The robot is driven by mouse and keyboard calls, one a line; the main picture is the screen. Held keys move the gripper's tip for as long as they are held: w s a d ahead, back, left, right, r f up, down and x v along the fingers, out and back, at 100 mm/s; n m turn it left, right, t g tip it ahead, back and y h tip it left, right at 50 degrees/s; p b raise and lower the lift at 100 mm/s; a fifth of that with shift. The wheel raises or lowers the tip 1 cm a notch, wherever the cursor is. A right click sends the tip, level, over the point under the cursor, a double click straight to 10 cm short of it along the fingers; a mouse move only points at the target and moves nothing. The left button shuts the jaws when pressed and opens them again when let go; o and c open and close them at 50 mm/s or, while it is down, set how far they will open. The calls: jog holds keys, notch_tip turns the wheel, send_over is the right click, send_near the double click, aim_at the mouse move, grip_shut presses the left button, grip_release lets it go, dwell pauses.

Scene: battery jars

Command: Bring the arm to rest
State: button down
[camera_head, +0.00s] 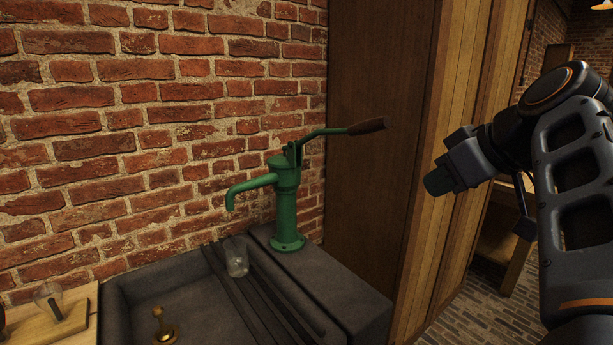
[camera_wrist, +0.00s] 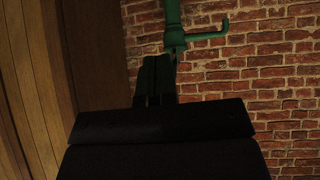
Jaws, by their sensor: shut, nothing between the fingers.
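My gripper (camera_head: 438,182) is at the right in the head view, raised in front of the wooden panelling and pointing left. It is to the right of the green hand pump and apart from it. In the wrist view my gripper (camera_wrist: 155,75) shows dark, with its fingers together and nothing between them. The green pump (camera_head: 287,205) stands on the sink's ledge, its dark-handled lever (camera_head: 366,127) reaching right towards my gripper. The pump also shows at the top of the wrist view (camera_wrist: 174,38).
A dark stone sink (camera_head: 130,293) lies below the pump. A glass jar (camera_head: 237,262) stands on dark bars across it. A brass fitting (camera_head: 162,328) is in the basin. A wooden board (camera_head: 82,318) with glassware is at lower left. A brick wall (camera_head: 150,130) rises behind.

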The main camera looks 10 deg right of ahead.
notch_tip(320, 180, down, 14)
jog(key=w+d+m+g+h+p, duration=0.1)
jog(key=d+m+g+h+p, duration=0.2)
jog(key=m, duration=0.6)
jog(key=s+a+f+n+p, duration=0.1)
jog(key=s+a+f+p, duration=0.1)
jog(key=a+p, duration=0.1)
jog(key=s+a+f+n+g+p, duration=0.1)
jog(key=s+a+f+p, duration=0.1)
jog(key=a, duration=0.3)
jog(key=s+a+f+n+g+p, duration=0.1)
jog(key=a+f+n+p, duration=0.1)
jog(key=a, duration=0.3)
jog(key=shift+s+f+p, duration=0.4)
jog(key=shift+f+p, duration=0.45)
